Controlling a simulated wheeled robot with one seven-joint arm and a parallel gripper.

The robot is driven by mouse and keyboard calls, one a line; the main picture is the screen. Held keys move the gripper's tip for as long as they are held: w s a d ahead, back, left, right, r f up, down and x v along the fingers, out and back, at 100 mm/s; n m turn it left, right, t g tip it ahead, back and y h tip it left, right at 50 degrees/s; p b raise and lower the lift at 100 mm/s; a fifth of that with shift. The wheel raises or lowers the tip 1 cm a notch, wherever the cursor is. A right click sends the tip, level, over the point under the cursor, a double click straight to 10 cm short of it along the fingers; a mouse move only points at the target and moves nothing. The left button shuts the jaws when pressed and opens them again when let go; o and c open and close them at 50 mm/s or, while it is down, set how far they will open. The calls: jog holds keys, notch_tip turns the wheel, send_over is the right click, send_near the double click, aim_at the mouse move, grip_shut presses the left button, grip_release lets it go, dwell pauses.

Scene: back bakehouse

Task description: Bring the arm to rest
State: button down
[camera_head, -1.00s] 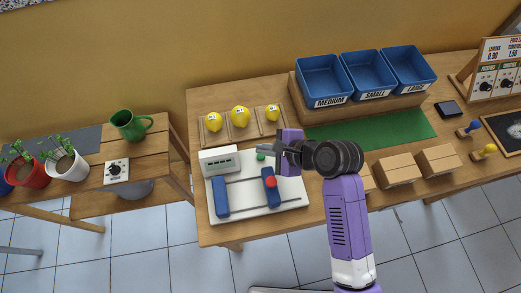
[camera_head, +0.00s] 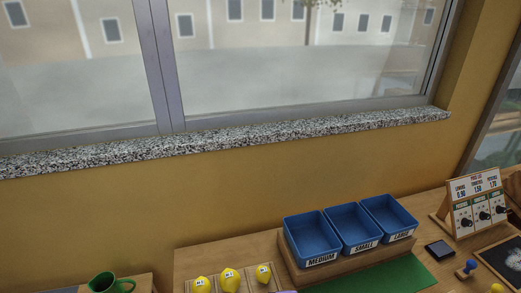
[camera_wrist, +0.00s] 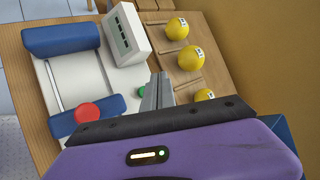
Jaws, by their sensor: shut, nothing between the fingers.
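My gripper (camera_wrist: 157,92) shows in the wrist view, its grey fingers shut and empty. It is above the table between a white device and a row of yellow lemons. The white device (camera_wrist: 75,84) has blue blocks (camera_wrist: 62,40), a red knob (camera_wrist: 87,112) and a panel with dark slots (camera_wrist: 127,35). In the head view my arm is almost wholly out of frame, with only a purple sliver at the bottom edge.
Yellow lemons (camera_head: 230,280) sit in a wooden holder. Blue bins (camera_head: 313,237) marked MEDIUM, SMALL and LARGE stand on a wooden stand by a green mat (camera_head: 400,280). A price board (camera_head: 477,205) is at right, a green jug (camera_head: 104,284) at lower left. A window is behind.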

jog(key=w+d+r+n+t, duration=0.3)
jog(key=w+r+n+t, duration=0.1)
jog(key=w+r+t, duration=0.1)
jog(key=s+d+n+t+h+b, duration=0.25)
jog(key=s+d+n+t, duration=0.2)
jog(key=d, duration=0.25)
jog(key=s+d+n+h+b, duration=0.1)
jog(key=s+d, duration=0.3)
jog(key=s, duration=0.6)
jog(key=s+d+n+h+b, duration=0.2)
jog(key=s+d+n, duration=0.1)
jog(key=s, duration=0.8)
jog(key=s+d+n+h+b, duration=0.2)
jog(key=s+d, duration=0.2)
jog(key=s, duration=0.6)
jog(key=shift+s+d+r+n, duration=0.2)
jog(key=shift+d+r+n, duration=0.15)
jog(key=shift+r, duration=0.1)
